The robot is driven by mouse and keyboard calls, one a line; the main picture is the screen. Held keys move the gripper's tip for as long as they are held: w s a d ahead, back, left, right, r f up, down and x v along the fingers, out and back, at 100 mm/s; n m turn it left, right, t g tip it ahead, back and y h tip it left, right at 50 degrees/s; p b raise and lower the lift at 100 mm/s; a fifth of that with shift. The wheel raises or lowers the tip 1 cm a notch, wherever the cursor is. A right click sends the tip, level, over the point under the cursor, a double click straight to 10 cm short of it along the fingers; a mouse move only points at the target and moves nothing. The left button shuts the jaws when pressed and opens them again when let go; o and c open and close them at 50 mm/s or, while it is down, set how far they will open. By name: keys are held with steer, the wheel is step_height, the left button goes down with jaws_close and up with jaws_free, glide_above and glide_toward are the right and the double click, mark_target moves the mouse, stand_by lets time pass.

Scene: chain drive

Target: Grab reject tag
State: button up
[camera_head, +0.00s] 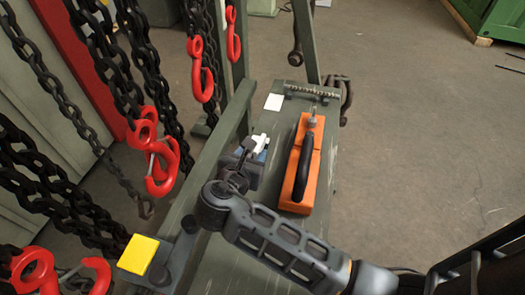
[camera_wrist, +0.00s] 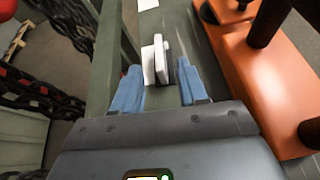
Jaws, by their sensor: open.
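No label marks the reject tag. A small white upright piece (camera_head: 259,141) stands on the green bench, and the wrist view shows it as thin white plates (camera_wrist: 157,60) with a dark part beside them. My gripper (camera_wrist: 158,88) is open, its blue fingers to either side of the near end of these plates. In the head view my gripper (camera_head: 253,160) is low over the bench, just in front of the white piece, partly hidden by its own body. I cannot tell whether the fingers touch it. A flat white card (camera_head: 274,102) lies farther back, and a yellow square (camera_head: 139,256) is at the near left.
An orange tool (camera_head: 297,186) with a black handle lies close to the right of my gripper on the green bench (camera_head: 318,112). Black chains (camera_head: 60,100) with red hooks (camera_head: 160,165) hang at the left.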

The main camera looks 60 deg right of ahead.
mark_target(258, 147)
steer(key=shift+w+d+f+h+b, duration=0.3)
steer(key=shift+w+d+f+b, duration=0.15)
steer(key=shift+d+f+b, duration=0.25)
steer(key=shift+f+x, duration=0.2)
steer(key=shift+x, duration=3.5)
jaws_close()
